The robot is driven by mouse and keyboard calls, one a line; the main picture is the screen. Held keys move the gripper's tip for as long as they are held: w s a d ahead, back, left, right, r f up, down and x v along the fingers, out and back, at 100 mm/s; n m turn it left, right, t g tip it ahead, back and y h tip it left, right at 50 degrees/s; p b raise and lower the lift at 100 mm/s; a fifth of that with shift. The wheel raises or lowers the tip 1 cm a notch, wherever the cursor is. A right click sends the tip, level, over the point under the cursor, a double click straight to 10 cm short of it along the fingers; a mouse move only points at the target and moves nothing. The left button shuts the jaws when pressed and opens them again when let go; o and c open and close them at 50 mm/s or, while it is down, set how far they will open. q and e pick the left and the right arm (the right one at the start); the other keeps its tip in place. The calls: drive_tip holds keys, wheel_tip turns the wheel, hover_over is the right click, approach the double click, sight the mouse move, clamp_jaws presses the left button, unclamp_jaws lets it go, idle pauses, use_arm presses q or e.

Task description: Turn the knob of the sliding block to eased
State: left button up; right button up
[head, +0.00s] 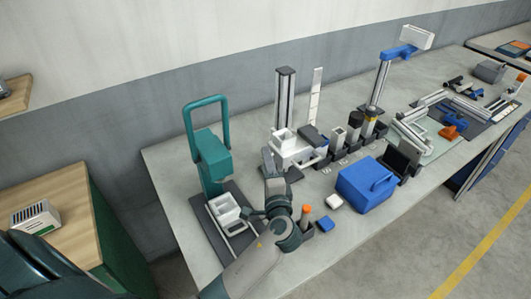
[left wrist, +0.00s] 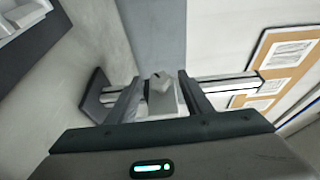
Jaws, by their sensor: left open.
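The sliding block (head: 288,146) is a pale block on an upright metal column (head: 285,95) in the middle of the table. My left gripper (head: 270,164) is open in front of the block, close to its lower left. In the left wrist view the column (left wrist: 230,87) lies across the picture. There a small grey knob (left wrist: 160,84) on a pale block sits between the spread fingers of my left gripper (left wrist: 163,80). I cannot tell whether the fingers touch it. The knob's markings cannot be read. My right gripper is out of view.
A teal press (head: 212,160) stands left of the column. A blue case (head: 366,186) lies to the right, with dark holders (head: 338,146) behind it. An orange-topped piece (head: 306,211) stands near my left wrist. A framed board (left wrist: 285,60) shows in the left wrist view.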

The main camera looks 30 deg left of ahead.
use_arm(q)
drive_tip(key=shift+p+x, duration=0.35)
drive_tip(key=shift+x, duration=1.15)
drive_tip(key=c, duration=1.1)
drive_tip(key=shift+o, duration=0.2)
